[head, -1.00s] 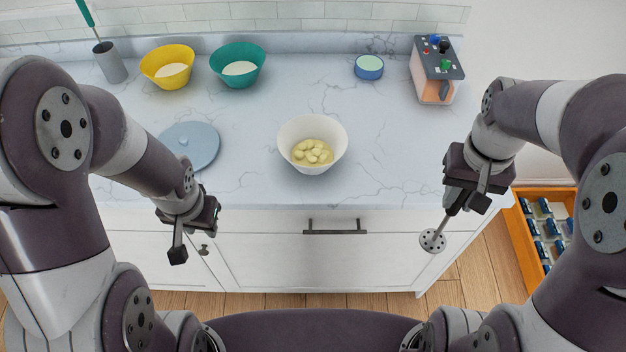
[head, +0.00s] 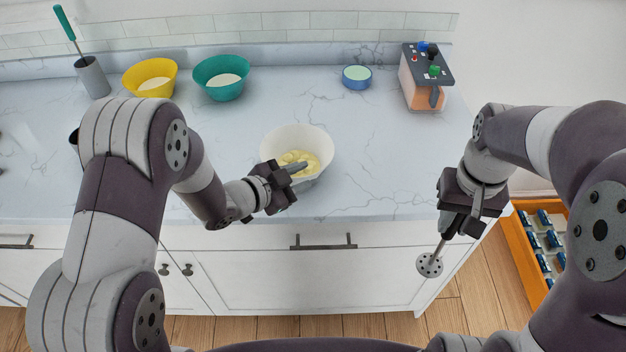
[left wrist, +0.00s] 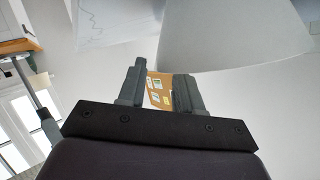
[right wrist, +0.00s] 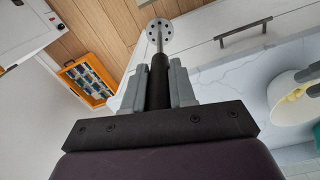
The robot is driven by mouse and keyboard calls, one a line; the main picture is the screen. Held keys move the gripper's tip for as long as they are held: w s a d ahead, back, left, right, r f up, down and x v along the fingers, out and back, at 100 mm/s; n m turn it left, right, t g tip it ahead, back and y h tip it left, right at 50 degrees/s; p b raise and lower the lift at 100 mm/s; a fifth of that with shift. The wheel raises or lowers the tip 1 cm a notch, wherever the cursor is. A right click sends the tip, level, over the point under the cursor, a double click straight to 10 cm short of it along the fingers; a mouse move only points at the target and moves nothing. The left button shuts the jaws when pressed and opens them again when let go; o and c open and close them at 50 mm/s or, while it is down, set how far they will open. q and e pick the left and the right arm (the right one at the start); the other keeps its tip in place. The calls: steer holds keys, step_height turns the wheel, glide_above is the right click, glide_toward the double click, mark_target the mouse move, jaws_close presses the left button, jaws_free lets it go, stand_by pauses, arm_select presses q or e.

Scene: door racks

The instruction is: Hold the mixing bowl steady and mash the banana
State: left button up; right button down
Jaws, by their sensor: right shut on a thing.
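The white mixing bowl (head: 312,135) stands upright on the counter, with pale yellow banana pieces (head: 300,158) inside. My left gripper (head: 297,168) is at the bowl's near left rim, with a finger reaching over it. My right gripper (head: 453,225) is shut on the dark handle of the masher (head: 430,264), whose round perforated head hangs down before the counter's front. The masher also shows in the right wrist view (right wrist: 160,36).
A yellow bowl (head: 150,72) and a teal bowl (head: 220,72) stand at the back left beside a grey holder (head: 93,78). A small blue dish (head: 356,78) and an orange-and-grey appliance (head: 426,78) stand at the back right. An orange crate (head: 521,245) is at right.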

arm_select(q)
steer(key=x, duration=0.3)
steer(key=shift+w, duration=0.1)
jaws_close()
steer(key=shift+o, duration=1.1)
jaws_free()
